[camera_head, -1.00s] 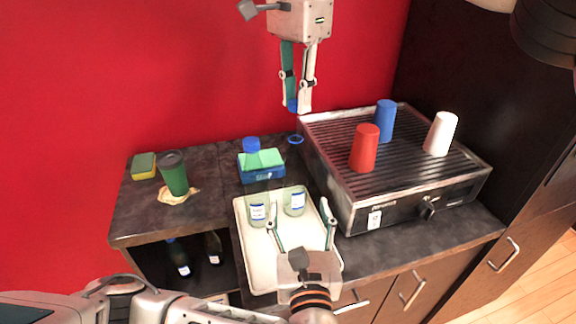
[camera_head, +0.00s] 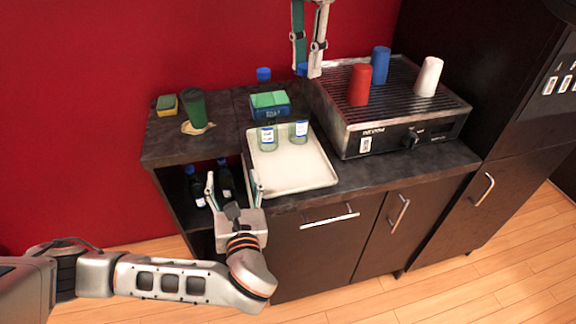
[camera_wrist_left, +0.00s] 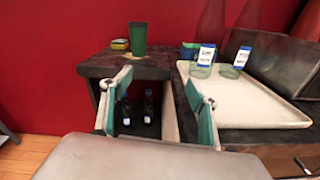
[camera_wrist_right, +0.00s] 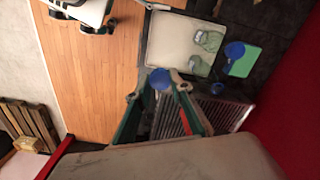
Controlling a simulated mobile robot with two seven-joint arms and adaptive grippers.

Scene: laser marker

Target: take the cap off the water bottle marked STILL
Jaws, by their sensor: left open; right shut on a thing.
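Two clear bottles stand on the white tray, a left one (camera_head: 267,138) and a right one (camera_head: 299,132). Both have white and blue labels, too small to read, so I cannot tell which says STILL. The left bottle has its blue cap (camera_head: 264,75) on. The other neck shows as a small blue ring (camera_wrist_right: 217,88) without a cap in the right wrist view. My right gripper (camera_head: 308,72) is shut on a loose blue cap (camera_wrist_right: 160,79), apart from the bottles. My left gripper (camera_head: 231,177) is open and empty, left of the tray, before the open shelf.
The tray (camera_head: 315,175) has clear space at its front. A grill (camera_head: 400,133) carries red, blue and white cups. A blue box with a green sponge (camera_head: 268,103) stands behind the bottles. A green cup (camera_head: 195,108) is left. Dark bottles (camera_head: 225,180) are in the shelf.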

